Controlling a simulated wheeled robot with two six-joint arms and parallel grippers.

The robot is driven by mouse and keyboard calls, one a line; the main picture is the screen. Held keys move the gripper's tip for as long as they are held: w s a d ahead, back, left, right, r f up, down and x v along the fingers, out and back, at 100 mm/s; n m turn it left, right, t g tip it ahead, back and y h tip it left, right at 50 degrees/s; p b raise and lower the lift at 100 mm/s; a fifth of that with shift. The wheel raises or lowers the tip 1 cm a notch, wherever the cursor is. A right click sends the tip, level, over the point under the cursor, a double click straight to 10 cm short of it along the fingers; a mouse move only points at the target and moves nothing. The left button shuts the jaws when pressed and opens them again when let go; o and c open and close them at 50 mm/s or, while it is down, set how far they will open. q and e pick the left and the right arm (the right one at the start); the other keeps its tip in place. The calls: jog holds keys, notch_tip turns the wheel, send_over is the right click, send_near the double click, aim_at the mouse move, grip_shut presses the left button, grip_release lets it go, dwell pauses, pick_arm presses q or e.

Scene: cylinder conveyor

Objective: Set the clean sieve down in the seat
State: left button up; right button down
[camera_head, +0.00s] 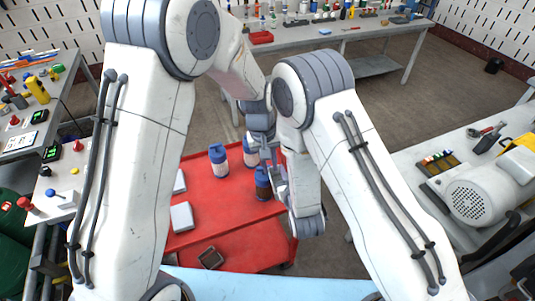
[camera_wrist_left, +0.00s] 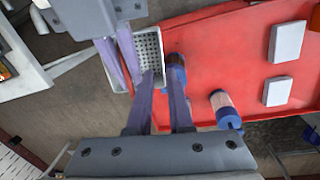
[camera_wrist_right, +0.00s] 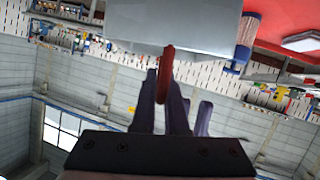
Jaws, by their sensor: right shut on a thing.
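The sieve is a pale grey box with a red handle. The left wrist view shows its perforated floor (camera_wrist_left: 150,48), with no contents visible. My right gripper (camera_wrist_right: 162,82) is shut on the red handle (camera_wrist_right: 167,62), and the sieve wall (camera_wrist_right: 175,25) fills the top of the right wrist view. My left gripper (camera_wrist_left: 160,72) has its fingers apart at the sieve's near edge; I cannot tell whether they touch it. In the head view the grippers are close together over the red table and mostly hide the sieve. A dark square frame (camera_head: 210,258) lies at the table's front; whether it is the seat is unclear.
On the red table (camera_head: 205,208) stand blue-lidded jars (camera_head: 218,162), one dark-bodied (camera_head: 263,184) close beside the grippers. White flat blocks (camera_head: 181,217) lie at its left. The table's middle front is clear.

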aim_at(275, 187)
pick_arm(q)
jog(key=f, duration=0.4)
jog(key=d+f, duration=0.1)
jog(key=f, duration=0.1)
jog(key=shift+w+f, duration=0.1)
jog(key=shift+f, duration=0.25)
grip_shut()
jog(key=shift+d+r, duration=0.1)
jog(key=shift+r, duration=0.05)
pick_arm(e)
jog(key=shift+a, duration=0.15)
dwell(0.7)
jog(key=c, duration=0.9)
grip_release()
jog(key=shift+o, duration=0.2)
